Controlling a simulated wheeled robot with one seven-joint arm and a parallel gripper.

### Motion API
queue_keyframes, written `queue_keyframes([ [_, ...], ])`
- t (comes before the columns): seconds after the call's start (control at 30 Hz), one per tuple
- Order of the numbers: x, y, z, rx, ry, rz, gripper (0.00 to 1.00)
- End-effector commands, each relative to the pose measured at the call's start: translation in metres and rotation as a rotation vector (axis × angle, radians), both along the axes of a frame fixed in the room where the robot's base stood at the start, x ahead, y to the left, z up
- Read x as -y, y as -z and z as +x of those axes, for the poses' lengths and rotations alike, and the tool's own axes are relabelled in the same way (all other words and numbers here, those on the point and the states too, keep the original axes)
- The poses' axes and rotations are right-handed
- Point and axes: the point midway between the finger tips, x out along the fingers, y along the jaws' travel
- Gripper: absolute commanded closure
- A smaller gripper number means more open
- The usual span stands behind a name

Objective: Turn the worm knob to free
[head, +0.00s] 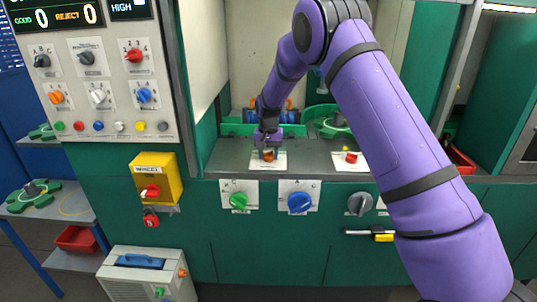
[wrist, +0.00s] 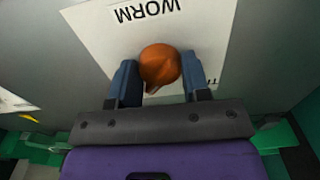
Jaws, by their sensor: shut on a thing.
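The worm knob is orange (wrist: 160,67) and sits on a white plate (wrist: 95,30) lettered WORM, upside down in the wrist view. My gripper (wrist: 160,80) has its two blue fingers on either side of the knob and is shut on it. In the head view my gripper (head: 268,147) reaches down to the small white plate (head: 281,162) on the grey ledge. The knob (head: 268,155) is mostly hidden there by the gripper. The knob's pointer shows toward my gripper's palm in the wrist view. Part of the plate's other lettering is covered.
A red knob (head: 350,157) on another white plate lies to the right on the ledge. Green (head: 239,201), blue (head: 300,202) and grey (head: 360,203) knobs sit on the front panel below. A yellow WHEEL box (head: 157,178) with a red padlock is at left.

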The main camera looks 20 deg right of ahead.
Motion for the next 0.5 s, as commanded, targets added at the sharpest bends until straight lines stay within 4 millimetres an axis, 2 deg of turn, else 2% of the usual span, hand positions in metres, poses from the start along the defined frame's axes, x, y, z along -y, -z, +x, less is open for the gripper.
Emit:
queue_keyframes([
  [0.03,-0.0001,-0.0007,0.0004,0.002,0.001,0.0,0.54],
  [0.13,0.0,-0.0006,0.0004,0.001,0.0,0.001,0.31],
  [0.5,-0.0001,-0.0056,0.0004,0.002,0.0,0.0,0.31],
])
